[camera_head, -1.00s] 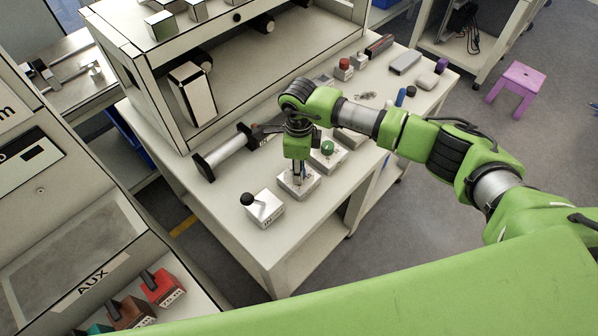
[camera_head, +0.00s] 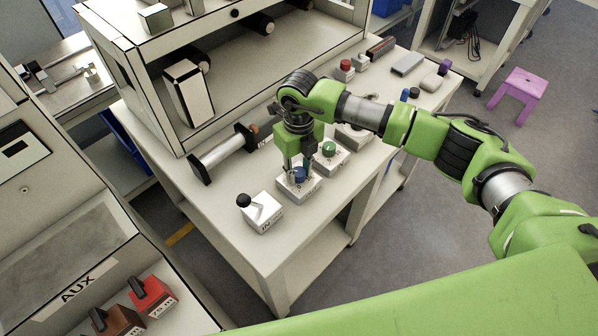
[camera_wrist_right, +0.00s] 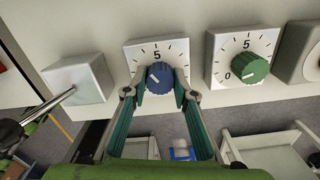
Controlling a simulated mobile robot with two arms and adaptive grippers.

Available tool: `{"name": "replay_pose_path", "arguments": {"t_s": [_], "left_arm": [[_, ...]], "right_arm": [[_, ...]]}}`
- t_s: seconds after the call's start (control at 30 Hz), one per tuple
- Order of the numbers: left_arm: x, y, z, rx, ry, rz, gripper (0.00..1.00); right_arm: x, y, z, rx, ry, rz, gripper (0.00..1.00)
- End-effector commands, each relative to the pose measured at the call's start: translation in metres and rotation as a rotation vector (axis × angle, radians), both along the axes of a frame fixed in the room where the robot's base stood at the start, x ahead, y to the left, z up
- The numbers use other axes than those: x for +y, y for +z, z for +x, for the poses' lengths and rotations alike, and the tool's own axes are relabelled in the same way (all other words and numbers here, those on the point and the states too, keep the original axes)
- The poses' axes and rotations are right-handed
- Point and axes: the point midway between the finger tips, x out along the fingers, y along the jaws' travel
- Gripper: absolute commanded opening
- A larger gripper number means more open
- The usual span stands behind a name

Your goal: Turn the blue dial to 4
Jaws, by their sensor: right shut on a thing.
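The blue dial (camera_head: 300,178) sits on a pale box on the workbench; in the wrist view (camera_wrist_right: 160,77) it has a white pointer line and a tick scale with a 5 above it. The pointer appears turned left of the 5; its exact reading is hard to tell. My right gripper (camera_head: 297,171) points down at the dial. In the wrist view its fingers (camera_wrist_right: 160,92) are on either side of the blue dial, shut on it. My left gripper is not in view.
A green dial (camera_head: 328,149) on a similar box stands just right of the blue one. A box with a black-knobbed lever (camera_head: 260,211) stands to the left. A shelf unit (camera_head: 170,95) rises behind. The bench's front edge is close.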

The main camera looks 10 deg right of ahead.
Motion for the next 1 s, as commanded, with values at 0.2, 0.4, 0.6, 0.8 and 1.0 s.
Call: {"name": "replay_pose_path", "arguments": {"t_s": [0.2,0.4,0.6,0.8,1.0], "left_arm": [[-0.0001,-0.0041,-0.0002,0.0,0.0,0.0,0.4],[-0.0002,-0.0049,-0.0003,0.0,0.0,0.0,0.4],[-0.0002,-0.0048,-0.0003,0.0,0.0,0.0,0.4],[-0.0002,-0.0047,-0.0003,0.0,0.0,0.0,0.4],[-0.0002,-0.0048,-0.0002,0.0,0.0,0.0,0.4]], "right_arm": [[0.0001,0.0011,0.0014,-0.004,-0.076,0.001,0.04],[0.0,0.0017,0.0015,-0.004,-0.102,0.001,0.04],[0.0,0.002,0.0016,-0.004,-0.105,0.001,0.04],[0.0001,0.0021,0.0018,-0.005,-0.105,0.002,0.33],[-0.0001,0.0013,0.0011,-0.003,-0.104,0.001,0.42]]}}
